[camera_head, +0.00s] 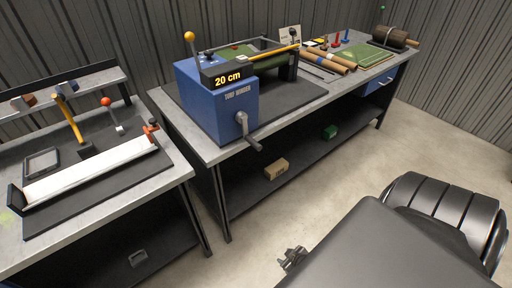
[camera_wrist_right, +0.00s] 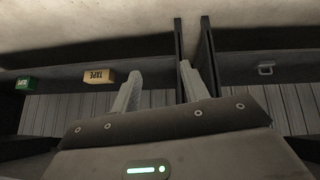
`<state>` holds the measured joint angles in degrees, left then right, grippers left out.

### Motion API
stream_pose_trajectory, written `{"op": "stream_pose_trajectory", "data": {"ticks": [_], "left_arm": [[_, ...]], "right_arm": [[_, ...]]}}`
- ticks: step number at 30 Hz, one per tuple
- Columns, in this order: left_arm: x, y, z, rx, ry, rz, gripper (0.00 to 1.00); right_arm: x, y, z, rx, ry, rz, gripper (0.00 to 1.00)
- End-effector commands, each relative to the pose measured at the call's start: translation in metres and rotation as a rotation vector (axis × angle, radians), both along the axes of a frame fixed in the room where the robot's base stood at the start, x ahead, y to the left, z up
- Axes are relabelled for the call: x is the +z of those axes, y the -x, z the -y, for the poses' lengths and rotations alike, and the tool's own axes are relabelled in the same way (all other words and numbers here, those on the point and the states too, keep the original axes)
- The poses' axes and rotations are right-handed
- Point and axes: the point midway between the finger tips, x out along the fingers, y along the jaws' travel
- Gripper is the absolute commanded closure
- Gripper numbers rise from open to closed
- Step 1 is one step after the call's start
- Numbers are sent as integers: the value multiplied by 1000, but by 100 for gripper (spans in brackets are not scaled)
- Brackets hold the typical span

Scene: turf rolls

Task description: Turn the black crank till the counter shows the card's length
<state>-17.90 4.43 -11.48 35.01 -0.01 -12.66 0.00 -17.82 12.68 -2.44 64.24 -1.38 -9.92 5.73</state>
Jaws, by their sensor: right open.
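The counter (camera_head: 228,77) above reads 20 cm. A pale card (camera_head: 289,33) stands behind the machine; its writing is too small to read. My right gripper (camera_head: 291,259) is low over the floor in front of the bench, well apart from the crank. In the right wrist view it (camera_wrist_right: 160,82) is open and empty. My left gripper is out of view.
A left bench (camera_head: 70,245) holds a long white tray and a yellow-handled hammer. The middle bench (camera_head: 330,85) carries rolls, a green mat (camera_head: 362,56) and small tools. A tape box (camera_head: 276,169) and green box (camera_head: 330,131) lie on its lower shelf. Floor in front is clear.

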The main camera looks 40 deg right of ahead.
Motion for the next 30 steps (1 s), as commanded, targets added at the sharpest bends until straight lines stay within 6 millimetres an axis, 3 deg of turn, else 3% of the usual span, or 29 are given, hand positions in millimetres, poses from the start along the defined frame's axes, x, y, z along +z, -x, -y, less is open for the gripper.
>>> {"op": "stream_pose_trajectory", "data": {"ticks": [1,3,6,9,13,15,18,23,30], "left_arm": [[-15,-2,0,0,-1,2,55],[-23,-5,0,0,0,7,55],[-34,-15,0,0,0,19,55],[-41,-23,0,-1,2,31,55],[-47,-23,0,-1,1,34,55],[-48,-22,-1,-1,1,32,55],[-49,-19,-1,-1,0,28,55],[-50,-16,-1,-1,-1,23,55],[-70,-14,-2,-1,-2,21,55]], "right_arm": [[33,-46,25,-6,19,133,55],[94,-97,50,-7,39,304,55],[185,-146,73,14,68,523,55],[267,-173,81,51,92,699,55],[339,-184,81,93,116,849,55],[361,-186,79,108,121,893,55],[377,-186,77,119,126,922,55],[379,-190,77,121,126,928,55],[375,-224,77,121,126,929,55]]}}
